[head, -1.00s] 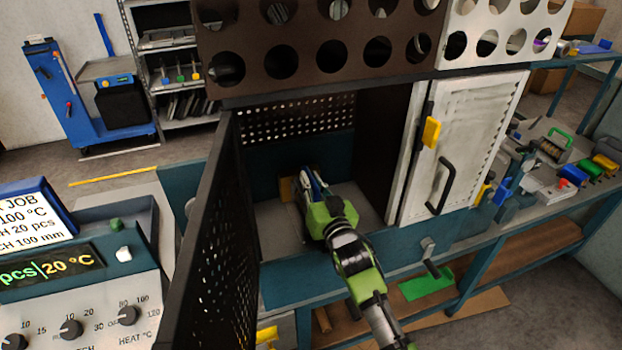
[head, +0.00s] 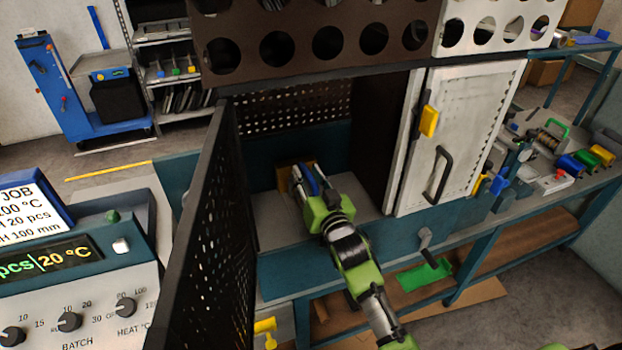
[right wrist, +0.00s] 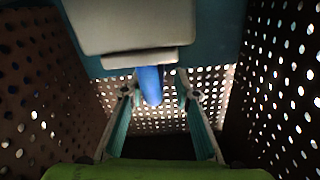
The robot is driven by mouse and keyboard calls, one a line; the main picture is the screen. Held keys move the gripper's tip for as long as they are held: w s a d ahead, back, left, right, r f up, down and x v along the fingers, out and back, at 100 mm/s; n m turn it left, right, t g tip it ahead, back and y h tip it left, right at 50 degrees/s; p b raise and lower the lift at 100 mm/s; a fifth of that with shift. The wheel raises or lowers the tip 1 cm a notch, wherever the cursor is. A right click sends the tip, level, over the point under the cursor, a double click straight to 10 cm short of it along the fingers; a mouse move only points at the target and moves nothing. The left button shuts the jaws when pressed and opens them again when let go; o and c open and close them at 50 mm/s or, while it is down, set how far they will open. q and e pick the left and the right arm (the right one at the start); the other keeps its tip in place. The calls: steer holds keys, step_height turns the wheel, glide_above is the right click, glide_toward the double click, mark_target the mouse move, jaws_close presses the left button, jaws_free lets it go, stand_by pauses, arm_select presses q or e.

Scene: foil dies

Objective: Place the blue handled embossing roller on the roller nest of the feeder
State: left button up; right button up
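My right gripper (head: 308,178) reaches into the open feeder cabinet (head: 360,140), low over its pale grey floor (head: 268,215). A blue handle (head: 312,184), seemingly the embossing roller's, shows at the fingers. In the right wrist view the blue handle (right wrist: 150,86) stands between the fingertips of the right gripper (right wrist: 156,84). Gaps show on both sides of the handle, so the fingers look open around it. A pale grey block (right wrist: 125,30) hides the handle's far end and the roller body. I cannot make out the nest's shape. My left gripper is out of view.
A black perforated door (head: 203,230) stands open left of my right arm. A white door (head: 455,140) with a black handle closes off the cabinet's right part. Perforated walls (right wrist: 275,80) flank the gripper closely. A control panel (head: 75,290) is at left.

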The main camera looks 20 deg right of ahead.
steer(key=shift+r, duration=0.5)
steer(key=s+b, duration=0.2)
steer(key=s, duration=1)
steer(key=shift+d, duration=0.2)
